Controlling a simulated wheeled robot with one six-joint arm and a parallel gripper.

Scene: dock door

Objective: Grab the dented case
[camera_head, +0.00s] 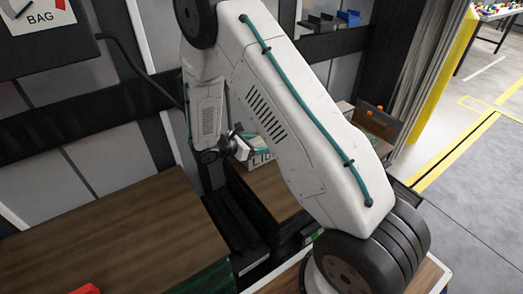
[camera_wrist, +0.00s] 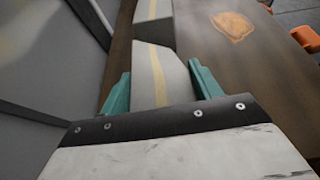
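A pale grey case with a yellow tape stripe (camera_wrist: 150,78) lies between the two teal fingers of my gripper (camera_wrist: 160,88) in the wrist view. Its near end is hidden by the gripper body. I cannot make out a dent or tell whether the fingers press on its sides. In the head view my gripper (camera_head: 240,146) is at a pale box with dark lettering (camera_head: 261,159) on a brown surface. My arm hides part of that box.
A second pale case with a similar stripe (camera_wrist: 153,10) stands just beyond in the wrist view. The brown surface (camera_wrist: 200,55) bears an orange-tan patch (camera_wrist: 232,25). A grey wall (camera_wrist: 50,75) is close on the left. A brown tabletop (camera_head: 110,230) spans the head view's lower left.

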